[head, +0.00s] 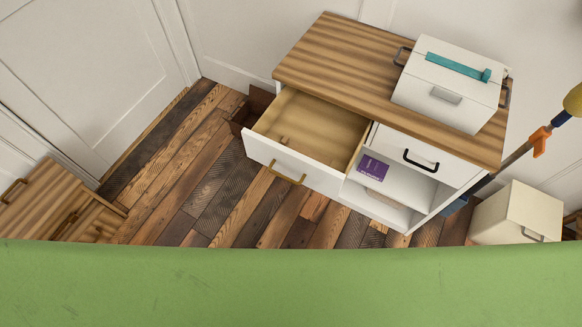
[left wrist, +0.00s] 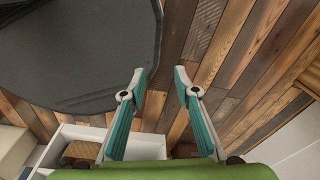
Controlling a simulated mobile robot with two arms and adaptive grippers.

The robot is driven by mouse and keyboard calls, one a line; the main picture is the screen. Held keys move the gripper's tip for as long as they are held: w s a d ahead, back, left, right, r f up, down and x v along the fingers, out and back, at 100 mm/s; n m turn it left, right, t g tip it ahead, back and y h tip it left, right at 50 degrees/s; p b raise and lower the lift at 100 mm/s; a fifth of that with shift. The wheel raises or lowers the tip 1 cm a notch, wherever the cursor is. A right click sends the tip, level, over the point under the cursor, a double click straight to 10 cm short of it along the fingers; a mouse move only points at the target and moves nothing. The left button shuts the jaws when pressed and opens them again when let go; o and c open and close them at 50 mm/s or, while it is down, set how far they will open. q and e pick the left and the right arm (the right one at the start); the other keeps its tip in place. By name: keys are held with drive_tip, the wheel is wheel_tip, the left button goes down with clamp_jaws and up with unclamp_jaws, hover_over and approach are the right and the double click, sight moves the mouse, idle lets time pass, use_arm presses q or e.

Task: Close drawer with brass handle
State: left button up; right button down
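The drawer (head: 258,147) with the brass handle (head: 288,176) is pulled well out at the left of a white cabinet with a striped wooden top (head: 330,65). Its white front faces the lower left, and its light wood inside shows no clear contents. In the left wrist view my left gripper (left wrist: 159,72) has its two teal fingers spread, with nothing between them and plank floor beyond. Neither gripper shows in the head view, so their distance from the drawer cannot be told there. My right gripper is in neither view.
A shut drawer with a black handle (head: 421,160) sits right of the open one. Below is an open shelf with a purple item (head: 373,167). A white box (head: 450,85) stands on the top. A cream box (head: 517,214) is at right. Plank floor (head: 225,195) lies clear before the drawer.

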use_arm(q)
drive_tip(key=shift+w+d, duration=0.1)
drive_tip(key=shift+w, duration=0.2)
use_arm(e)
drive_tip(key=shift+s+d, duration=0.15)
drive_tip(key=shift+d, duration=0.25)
